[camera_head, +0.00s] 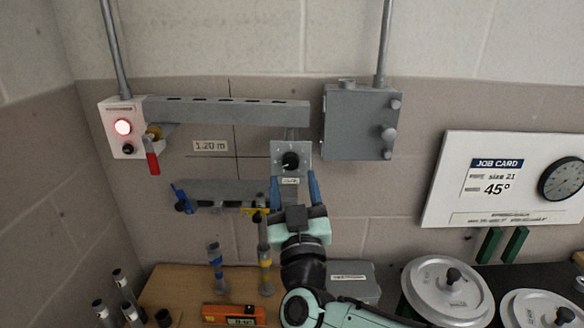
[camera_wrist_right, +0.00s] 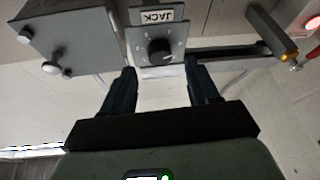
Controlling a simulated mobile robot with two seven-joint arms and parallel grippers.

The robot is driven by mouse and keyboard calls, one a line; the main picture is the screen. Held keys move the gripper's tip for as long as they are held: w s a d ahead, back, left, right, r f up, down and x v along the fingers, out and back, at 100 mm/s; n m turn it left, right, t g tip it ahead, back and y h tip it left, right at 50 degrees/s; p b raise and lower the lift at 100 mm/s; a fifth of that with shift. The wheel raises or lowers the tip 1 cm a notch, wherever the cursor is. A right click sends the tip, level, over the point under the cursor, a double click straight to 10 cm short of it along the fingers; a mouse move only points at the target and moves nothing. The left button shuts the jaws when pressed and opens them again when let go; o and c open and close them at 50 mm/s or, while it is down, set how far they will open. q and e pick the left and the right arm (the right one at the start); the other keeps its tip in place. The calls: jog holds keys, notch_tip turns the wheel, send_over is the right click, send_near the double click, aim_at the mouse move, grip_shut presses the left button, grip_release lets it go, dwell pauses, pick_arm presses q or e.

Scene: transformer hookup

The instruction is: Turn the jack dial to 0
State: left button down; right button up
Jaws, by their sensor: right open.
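The jack dial (camera_head: 290,160) is a round black knob on a grey square plate with pale marks around it, on the wall below the grey rail. It also shows in the right wrist view (camera_wrist_right: 159,50), with its JACK label (camera_wrist_right: 158,15) upside down. I cannot tell which mark the knob points at. My right gripper (camera_head: 294,183) is just below the dial with its dark blue fingers pointing up. In the wrist view its fingers (camera_wrist_right: 160,70) are apart, one to each side below the knob, with nothing between them. My left gripper is not in view.
A grey box (camera_head: 358,125) is mounted to the right of the dial. A white switch box (camera_head: 122,128) with a lit red lamp and a red-handled lever is at the left. A job card board (camera_head: 505,180) hangs at the right. Several fittings stand on the bench (camera_head: 185,285) below.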

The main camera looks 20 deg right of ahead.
aim_at(291, 165)
jog(key=shift+p+x, duration=0.3)
jog(key=shift+x, duration=1.4)
jog(key=c, duration=1)
jog(key=shift+c, duration=0.2)
